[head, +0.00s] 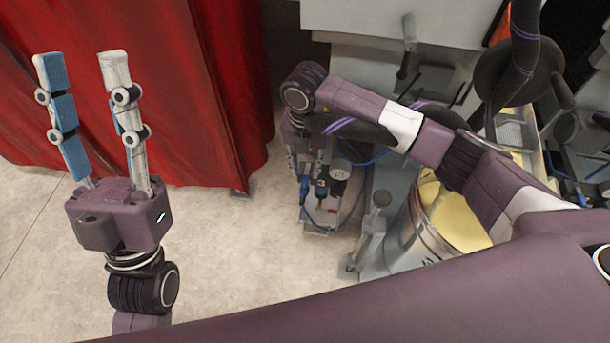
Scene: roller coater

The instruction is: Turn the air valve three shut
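My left gripper (82,58) stands upright at the left in front of the red curtain, its two blue-and-grey fingers apart and empty. My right arm comes in from the right, and its wrist is above the air unit (320,212). The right gripper (298,162) points down beside this unit, mostly hidden under the wrist; I cannot tell whether its fingers touch anything. The unit has small blue and dark fittings, a round white-topped part (340,172) and blue hoses.
A metal drum with yellow contents (455,222) stands right of the air unit, under my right arm. Grey machine panels (400,20) and a dark round part (515,75) are behind. A red curtain (190,90) hangs at the left. The pale floor (240,255) between is clear.

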